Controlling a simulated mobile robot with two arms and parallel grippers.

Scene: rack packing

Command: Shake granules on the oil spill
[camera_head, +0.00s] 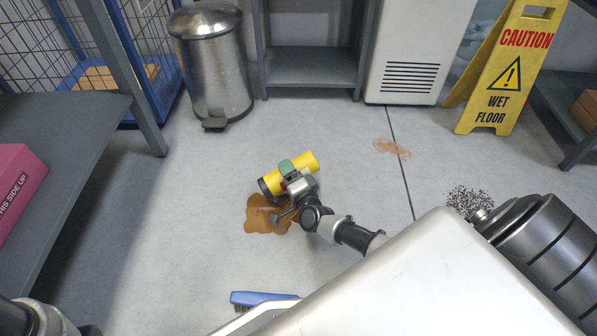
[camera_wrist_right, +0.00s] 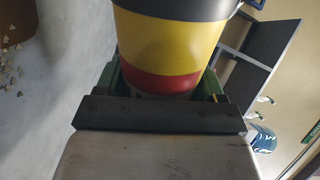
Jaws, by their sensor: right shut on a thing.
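A yellow container (camera_head: 305,161) with a dark end is held tilted, almost on its side, in the head view. Its dark end points down-left toward the brown oil spill (camera_head: 262,219). My right gripper (camera_head: 289,171) is shut on it, just above the spill in the picture. In the right wrist view the container (camera_wrist_right: 165,45) shows yellow, red and black bands between the green fingers of my right gripper (camera_wrist_right: 163,84). Pale granules (camera_wrist_right: 8,68) show at the left there, beside a brown patch (camera_wrist_right: 15,22). My right arm hides part of the spill. My left gripper is out of view.
A fainter brown patch (camera_head: 392,148) and dark specks (camera_head: 466,200) lie on the floor to the right. A yellow wet-floor sign (camera_head: 496,83), a steel bin (camera_head: 214,66) and shelves (camera_head: 60,125) stand around. A blue brush (camera_head: 262,298) lies in front. The left floor is clear.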

